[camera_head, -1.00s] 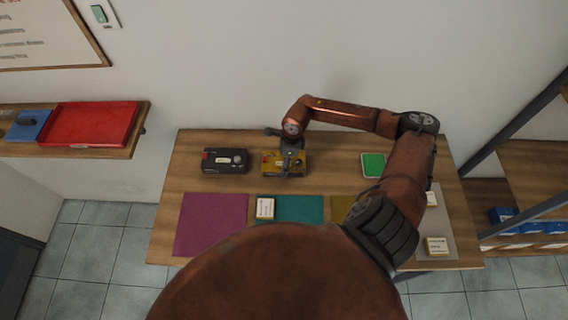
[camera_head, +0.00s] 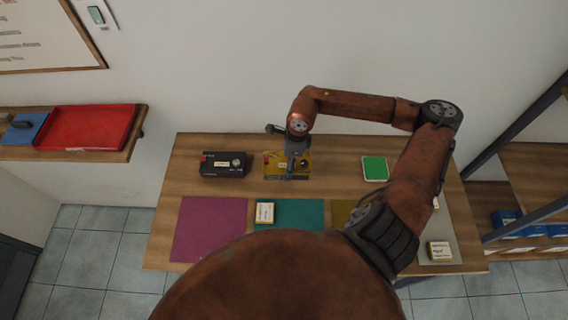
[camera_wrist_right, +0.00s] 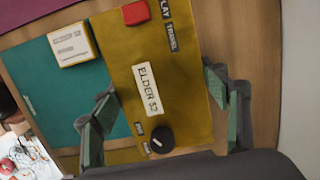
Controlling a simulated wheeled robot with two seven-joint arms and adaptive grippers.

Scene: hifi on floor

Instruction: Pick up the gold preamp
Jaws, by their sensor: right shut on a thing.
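The gold preamp (camera_head: 272,167) is a yellow-gold box toward the back of the wooden table in the head view. In the right wrist view the preamp (camera_wrist_right: 160,84) shows a label reading "ELDER 52", a red button and a black knob. My right gripper (camera_head: 290,174) is over the preamp in the head view. In the right wrist view its two green-padded fingers (camera_wrist_right: 165,122) stand on either side of the box, shut on it. Whether the preamp is clear of the table top cannot be told. My left gripper is not in view.
A black box (camera_head: 222,165) sits left of the preamp, and a green-topped item (camera_head: 375,169) to its right. Purple (camera_head: 210,228) and teal (camera_head: 308,215) mats lie in front; a small white-and-yellow box (camera_head: 265,212) stands on the teal one. A red tray (camera_head: 92,127) is on the left shelf.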

